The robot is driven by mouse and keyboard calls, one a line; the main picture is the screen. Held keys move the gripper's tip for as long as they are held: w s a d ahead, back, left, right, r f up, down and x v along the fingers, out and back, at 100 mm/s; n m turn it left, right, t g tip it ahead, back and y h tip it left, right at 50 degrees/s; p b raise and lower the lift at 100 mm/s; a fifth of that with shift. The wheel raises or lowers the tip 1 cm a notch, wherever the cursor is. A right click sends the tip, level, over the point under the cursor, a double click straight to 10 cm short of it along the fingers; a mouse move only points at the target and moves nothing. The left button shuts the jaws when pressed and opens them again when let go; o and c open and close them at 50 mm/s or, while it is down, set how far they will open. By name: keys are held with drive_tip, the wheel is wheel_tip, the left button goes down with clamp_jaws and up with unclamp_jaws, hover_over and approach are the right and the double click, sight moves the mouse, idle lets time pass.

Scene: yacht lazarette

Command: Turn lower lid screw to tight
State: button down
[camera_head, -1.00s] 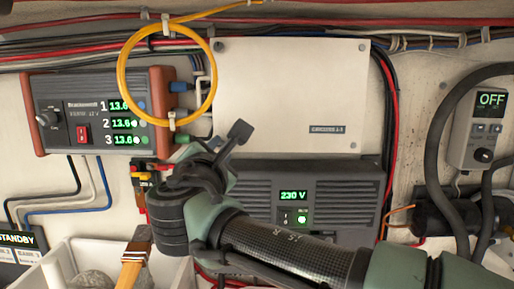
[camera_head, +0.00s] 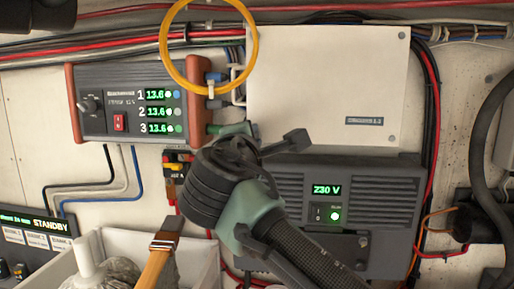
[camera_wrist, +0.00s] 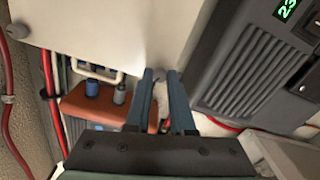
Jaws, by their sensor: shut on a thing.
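The pale lid (camera_head: 325,85) is a flat rectangular cover on the wall, and it fills the top left of the wrist view (camera_wrist: 120,25). Round screw heads show at its right corners, one upper (camera_head: 402,36) and one lower (camera_head: 391,139). My gripper (camera_head: 250,131) is at the lid's lower left corner. In the wrist view its two blue fingers (camera_wrist: 161,76) are close together with a small grey lid screw (camera_wrist: 158,73) between their tips. The gripper is shut on this screw. The screw's slot and how far it is turned are hidden.
A wood-ended charger (camera_head: 130,105) with plugs is left of my gripper. A dark inverter (camera_head: 380,190) reading 230 V is just below the lid. A yellow cable loop (camera_head: 163,45) hangs near the lid's upper left. A pale bin (camera_head: 200,255) stands below.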

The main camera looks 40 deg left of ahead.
drive_tip(key=m+b, duration=0.1)
drive_tip(key=m, duration=0.4)
drive_tip(key=m+b, duration=0.2)
drive_tip(key=m, duration=0.4)
drive_tip(key=shift+f+m, duration=0.2)
drive_tip(key=shift+m, duration=0.4)
drive_tip(key=c, duration=0.8)
unclamp_jaws()
drive_tip(key=shift+o, duration=0.2)
drive_tip(key=shift+r, duration=0.1)
drive_tip(key=shift+s, duration=0.15)
drive_tip(key=b+v, duration=0.2)
drive_tip(key=v, duration=1)
drive_tip(key=shift+s+d, duration=0.2)
drive_tip(key=shift+s, duration=0.1)
